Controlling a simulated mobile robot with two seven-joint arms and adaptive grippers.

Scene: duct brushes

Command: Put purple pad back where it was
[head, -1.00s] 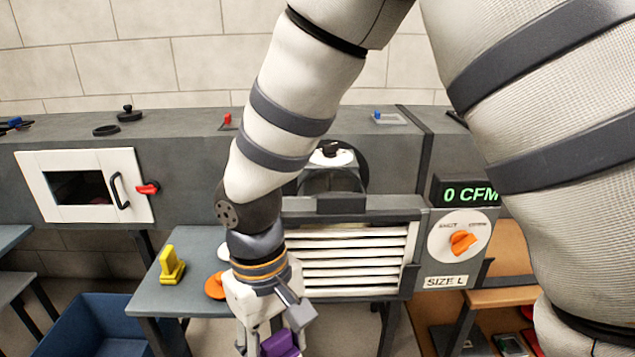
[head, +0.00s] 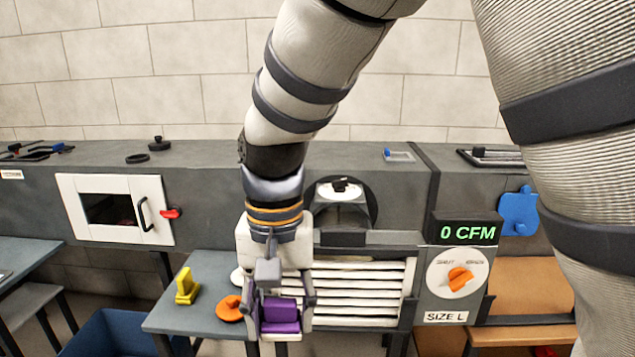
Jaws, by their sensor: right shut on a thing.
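The purple pad (head: 280,314) is held between the fingers of my right gripper (head: 280,318), which points downward in the head view. The pad hangs in front of the right end of the grey side table (head: 208,318) and the left end of the white louvres. I cannot tell its exact height above the table. A yellow pad (head: 187,286) with an upright handle stands on the table to the left. An orange round piece (head: 229,308) lies just left of my gripper. A white round piece behind my gripper is mostly hidden. My left gripper is not in view.
The grey duct (head: 215,180) runs across the back, with a white window door (head: 115,208) at left. White louvres (head: 360,290) and a dial panel (head: 458,275) reading 0 CFM stand at right. A blue bin (head: 110,335) is below left. A blue piece (head: 519,211) is on the duct's right side.

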